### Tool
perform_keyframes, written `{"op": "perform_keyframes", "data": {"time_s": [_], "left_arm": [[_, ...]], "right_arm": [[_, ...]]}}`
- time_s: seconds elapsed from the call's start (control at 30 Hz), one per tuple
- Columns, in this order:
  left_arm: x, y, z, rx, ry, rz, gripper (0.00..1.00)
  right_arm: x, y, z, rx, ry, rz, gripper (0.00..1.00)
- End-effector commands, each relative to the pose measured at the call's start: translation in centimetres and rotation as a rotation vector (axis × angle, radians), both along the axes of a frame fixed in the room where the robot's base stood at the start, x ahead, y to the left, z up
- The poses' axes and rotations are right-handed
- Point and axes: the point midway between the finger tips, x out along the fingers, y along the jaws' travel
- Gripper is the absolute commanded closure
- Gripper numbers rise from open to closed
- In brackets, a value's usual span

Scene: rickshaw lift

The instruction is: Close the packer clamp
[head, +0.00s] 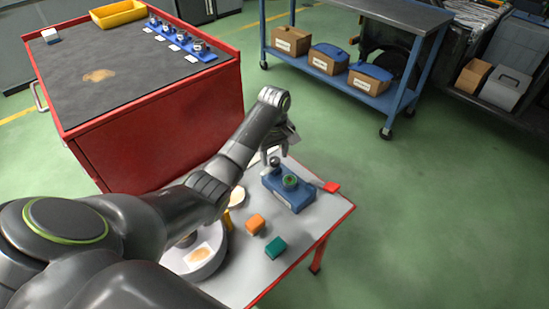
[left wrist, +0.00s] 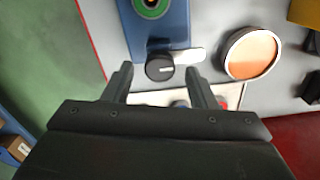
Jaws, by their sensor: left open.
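A blue fixture (head: 292,190), which looks like the packer clamp, sits on the small light-topped table. A round piece with a green ring (head: 290,182) is on it and shows in the left wrist view (left wrist: 150,6). A dark round knob (left wrist: 160,67) with a pale bar beside it is at the fixture's near end in that view. A red piece (head: 331,187) lies at the fixture's right side. My left gripper (head: 281,148) is above the fixture's far end; in the left wrist view its open, empty fingers (left wrist: 158,84) straddle the knob's line, short of it. My right gripper is out of view.
An orange block (head: 255,224) and a green block (head: 275,247) lie in front of the fixture. A round dish (left wrist: 251,53) is beside it. A red cabinet (head: 165,135) stands behind left; a blue cart (head: 345,75) stands farther back. Floor at right is clear.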

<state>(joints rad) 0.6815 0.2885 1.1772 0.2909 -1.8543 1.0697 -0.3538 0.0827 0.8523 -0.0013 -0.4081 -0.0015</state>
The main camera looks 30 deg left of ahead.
Motion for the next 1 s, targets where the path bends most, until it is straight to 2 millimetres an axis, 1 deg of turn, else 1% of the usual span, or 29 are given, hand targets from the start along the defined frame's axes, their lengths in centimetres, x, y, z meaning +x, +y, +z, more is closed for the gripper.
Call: {"op": "perform_keyframes", "data": {"time_s": [0.03,0.1,0.4,0.73,0.77,1.0], "left_arm": [[-0.02,-0.01,-0.47,0.000,0.001,0.000,0.48],[0.00,-0.01,-0.76,0.000,0.000,-0.001,0.48],[0.01,-0.03,-0.90,-0.001,-0.001,-0.001,0.48],[0.01,-0.03,-0.88,0.000,0.000,0.000,0.91],[0.00,-0.02,-0.88,0.000,0.000,0.000,0.93],[-0.03,-0.03,-0.63,0.000,0.001,0.022,0.93]], "right_arm": [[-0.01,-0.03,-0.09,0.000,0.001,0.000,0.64],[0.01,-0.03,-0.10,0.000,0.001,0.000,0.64],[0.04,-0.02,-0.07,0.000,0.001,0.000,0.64],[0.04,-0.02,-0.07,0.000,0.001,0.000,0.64],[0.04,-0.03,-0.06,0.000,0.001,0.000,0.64],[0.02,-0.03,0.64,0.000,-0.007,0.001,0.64]]}}
